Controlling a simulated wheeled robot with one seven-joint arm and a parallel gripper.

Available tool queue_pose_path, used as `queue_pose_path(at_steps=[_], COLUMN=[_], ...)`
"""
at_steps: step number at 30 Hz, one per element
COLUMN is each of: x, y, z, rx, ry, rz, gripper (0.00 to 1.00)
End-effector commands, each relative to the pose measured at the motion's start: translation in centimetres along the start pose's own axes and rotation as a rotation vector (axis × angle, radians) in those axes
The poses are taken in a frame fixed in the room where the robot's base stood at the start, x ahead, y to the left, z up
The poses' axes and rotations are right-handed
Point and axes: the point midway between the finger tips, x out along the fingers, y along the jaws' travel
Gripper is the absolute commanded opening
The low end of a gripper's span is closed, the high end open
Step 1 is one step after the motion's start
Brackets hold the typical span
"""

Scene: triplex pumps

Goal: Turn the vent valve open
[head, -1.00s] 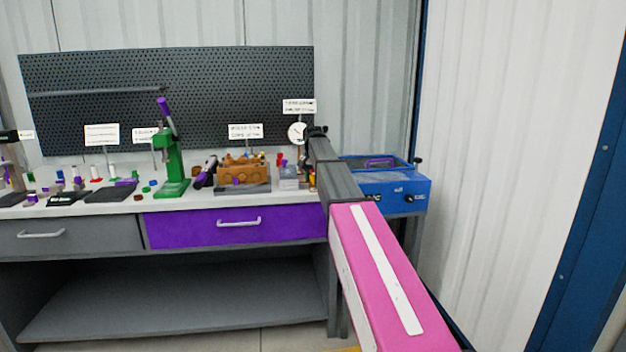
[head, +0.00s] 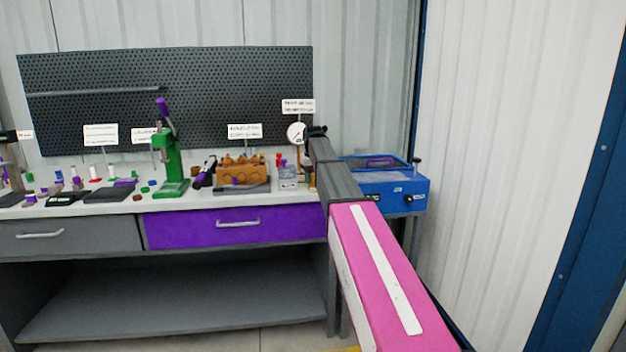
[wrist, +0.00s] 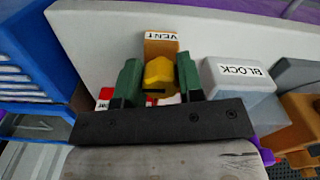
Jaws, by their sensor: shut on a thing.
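The vent valve shows in the wrist view as a yellow knob (wrist: 158,73) in front of an orange-brown block (wrist: 160,46) labelled VENT. My gripper (wrist: 159,84) has its green fingers on either side of the knob, shut on it. The lower part of the knob is hidden by the gripper's dark body. The knob's turned angle is hard to read. In the head view my arm hides the gripper and the valve, at the right end of the bench.
A grey block (wrist: 238,78) labelled BLOCK stands close to the right finger. Blue equipment (wrist: 38,70) is on the left.

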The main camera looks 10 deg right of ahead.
Motion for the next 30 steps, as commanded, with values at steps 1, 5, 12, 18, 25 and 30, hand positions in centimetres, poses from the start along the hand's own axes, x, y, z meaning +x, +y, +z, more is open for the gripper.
queue_pose_path(at_steps=[1,5,12,18,25,30], x=[-0.09,-0.09,-0.09,-0.09,-0.04,-0.45], y=[0.02,0.03,0.03,0.03,0.02,0.02], z=[-0.04,-0.05,-0.05,-0.05,-0.02,-0.05], rx=[-0.007,-0.018,-0.021,-0.021,-0.019,-0.019], ry=[0.001,0.001,0.001,0.001,0.001,0.001], rz=[0.0,0.0,0.0,0.001,0.0,0.0], gripper=[0.11,0.11,0.11,0.6,0.6,0.6])
